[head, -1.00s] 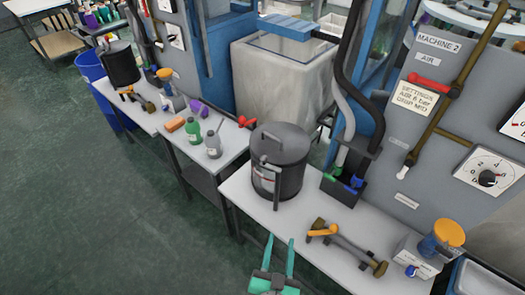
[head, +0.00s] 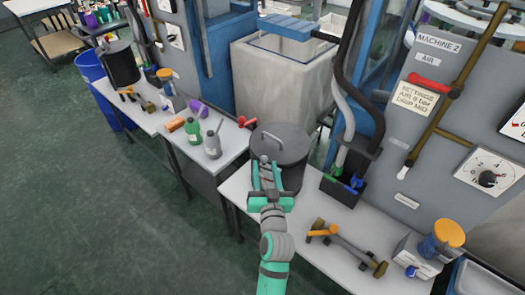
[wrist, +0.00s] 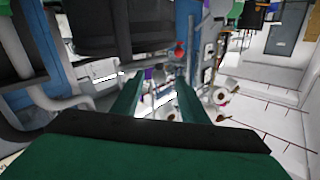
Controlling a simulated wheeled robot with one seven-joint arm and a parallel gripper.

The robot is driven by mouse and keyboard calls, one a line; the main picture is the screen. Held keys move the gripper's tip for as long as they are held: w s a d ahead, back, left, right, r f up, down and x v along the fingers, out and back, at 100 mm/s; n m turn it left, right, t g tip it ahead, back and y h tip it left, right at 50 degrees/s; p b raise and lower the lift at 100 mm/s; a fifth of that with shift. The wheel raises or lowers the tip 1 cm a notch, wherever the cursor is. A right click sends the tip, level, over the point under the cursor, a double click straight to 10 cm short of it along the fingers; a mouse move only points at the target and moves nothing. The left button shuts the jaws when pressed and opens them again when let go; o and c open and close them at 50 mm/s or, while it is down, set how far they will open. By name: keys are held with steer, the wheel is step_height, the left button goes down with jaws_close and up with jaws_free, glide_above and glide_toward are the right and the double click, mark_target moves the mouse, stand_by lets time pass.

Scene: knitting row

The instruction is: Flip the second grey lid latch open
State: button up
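A dark grey lidded pot (head: 292,176) stands on the white bench beside the machine. Its round grey lid (head: 287,142) is on top. My gripper (head: 266,174) is at the pot's front-left side, close to the lid rim, and covers part of the pot's front. I cannot tell whether it touches the pot. In the wrist view its two green fingers (wrist: 160,90) are apart with nothing held between them. A dark body, probably the pot (wrist: 115,25), fills the upper left there. No lid latch can be made out clearly now; the gripper hides the pot's front.
A tool with orange and brass ends (head: 345,245) lies on the bench at right, near an orange-topped jar (head: 440,238). A black holder (head: 345,182) with hoses stands right of the pot. Floor at left is clear.

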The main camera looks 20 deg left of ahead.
steer(key=x, duration=0.8)
steer(key=shift+w, duration=0.15)
jaws_close()
